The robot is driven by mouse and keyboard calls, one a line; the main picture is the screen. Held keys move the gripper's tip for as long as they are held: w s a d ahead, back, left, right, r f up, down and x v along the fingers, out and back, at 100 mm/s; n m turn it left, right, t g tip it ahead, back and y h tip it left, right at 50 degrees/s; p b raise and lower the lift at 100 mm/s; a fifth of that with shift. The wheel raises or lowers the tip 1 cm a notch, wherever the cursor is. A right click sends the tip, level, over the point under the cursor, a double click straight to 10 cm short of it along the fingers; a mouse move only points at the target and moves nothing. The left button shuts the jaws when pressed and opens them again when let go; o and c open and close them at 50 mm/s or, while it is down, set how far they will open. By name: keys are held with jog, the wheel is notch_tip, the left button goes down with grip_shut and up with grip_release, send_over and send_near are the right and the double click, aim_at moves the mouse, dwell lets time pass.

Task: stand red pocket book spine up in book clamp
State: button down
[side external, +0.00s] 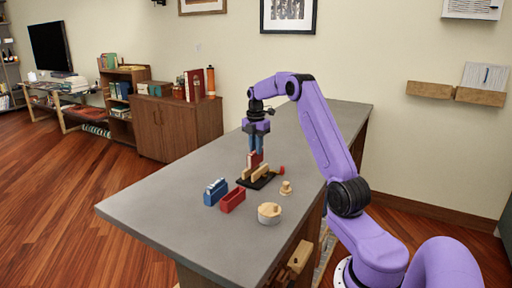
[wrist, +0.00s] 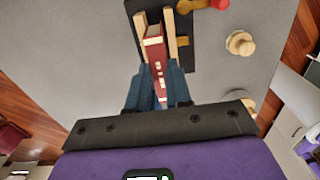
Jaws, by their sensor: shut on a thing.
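The red pocket book (side external: 255,159) is upright in my gripper (side external: 257,151), which is shut on its upper part. In the wrist view its red spine (wrist: 157,62) with light bands faces the camera, between the blue fingers of my gripper (wrist: 158,88). The book clamp has a black base (side external: 257,184) and two wooden jaws. In the wrist view the book lies between the left jaw (wrist: 140,28) and the right jaw (wrist: 171,38). The book's lower edge is hidden, so I cannot tell whether it touches the base.
A red open holder (side external: 232,200) and a blue holder (side external: 215,192) stand left of the clamp. A wooden knob-shaped piece (side external: 286,187) and a round wooden piece (side external: 269,213) stand to the right and front. The grey table top (side external: 165,205) is clear at the left.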

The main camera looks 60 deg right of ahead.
aim_at(256, 156)
jog(key=shift+f, duration=2.25)
jog(key=c, duration=0.6)
grip_release()
jog(key=shift+o, duration=0.2)
jog(key=shift+r, duration=3.5)
